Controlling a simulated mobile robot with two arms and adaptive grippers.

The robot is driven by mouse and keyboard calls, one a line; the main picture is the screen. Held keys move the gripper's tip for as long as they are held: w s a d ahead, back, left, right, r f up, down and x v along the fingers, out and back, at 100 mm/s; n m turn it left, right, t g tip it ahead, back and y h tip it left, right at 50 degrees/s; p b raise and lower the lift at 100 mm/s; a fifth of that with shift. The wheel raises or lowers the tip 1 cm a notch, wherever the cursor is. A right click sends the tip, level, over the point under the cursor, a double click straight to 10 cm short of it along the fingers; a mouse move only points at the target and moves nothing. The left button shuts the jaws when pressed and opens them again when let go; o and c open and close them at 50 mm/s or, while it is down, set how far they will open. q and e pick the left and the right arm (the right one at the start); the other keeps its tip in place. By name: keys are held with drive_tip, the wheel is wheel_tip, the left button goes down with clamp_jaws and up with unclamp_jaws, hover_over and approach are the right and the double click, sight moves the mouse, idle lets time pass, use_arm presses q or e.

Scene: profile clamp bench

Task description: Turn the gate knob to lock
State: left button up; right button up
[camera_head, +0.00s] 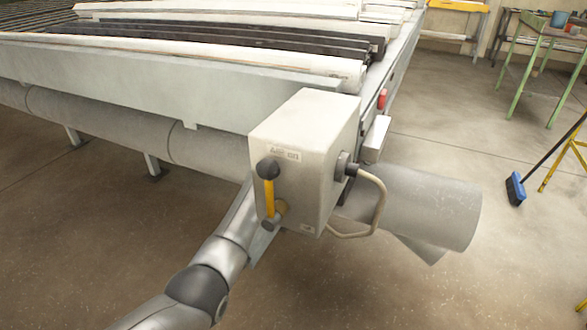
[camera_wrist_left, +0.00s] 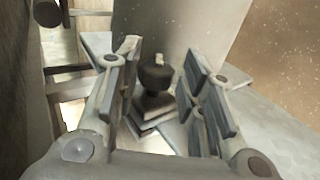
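A black round knob (camera_wrist_left: 156,79) with a small light mark on top stands on a stepped grey base in the left wrist view. My left gripper (camera_wrist_left: 163,55) is open, with one finger on each side of the knob. A gap shows between the knob and each finger. In the head view my left arm comes in from the lower left and runs behind a white control box (camera_head: 302,128). The box hides the gripper and the knob there. My right gripper is in neither view.
The box front carries a yellow lever (camera_head: 269,198) with a black ball on top, close to my arm. A cable (camera_head: 381,205) loops from its right side. Long profiles (camera_head: 230,55) lie on the bench behind. A large grey cylinder (camera_head: 430,205) sits to the right.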

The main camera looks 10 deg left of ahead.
use_arm(q)
drive_tip(key=v, duration=0.8)
drive_tip(key=shift+s, duration=0.25)
drive_tip(key=shift+a, duration=0.1)
